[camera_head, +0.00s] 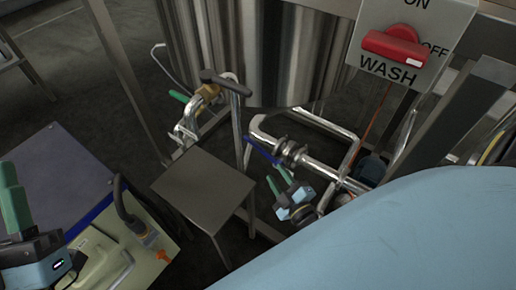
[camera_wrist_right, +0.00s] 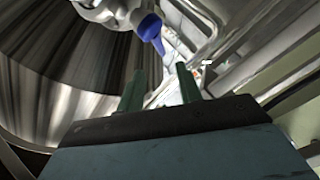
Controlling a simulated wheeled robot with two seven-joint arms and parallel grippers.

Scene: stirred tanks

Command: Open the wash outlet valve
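A blue valve handle (camera_head: 262,151) sits on the shiny pipework under the steel tank. It also shows in the right wrist view (camera_wrist_right: 150,28), beyond my fingers. My right gripper (camera_head: 279,180) is just below and right of the blue handle in the head view. In the right wrist view its two green fingers (camera_wrist_right: 160,88) are apart with nothing between them, so it is open. My left gripper (camera_head: 12,200) is at the far left edge; its fingers overlap in the view, so its opening is unclear. No label on the valve can be read.
The tank (camera_head: 240,50) stands behind the pipes (camera_head: 320,170). A red WASH switch (camera_head: 395,47) is at upper right. A small steel step (camera_head: 203,187) stands left of my right gripper. A green handle (camera_head: 179,96) is on another pipe. A cart (camera_head: 60,170) is at left.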

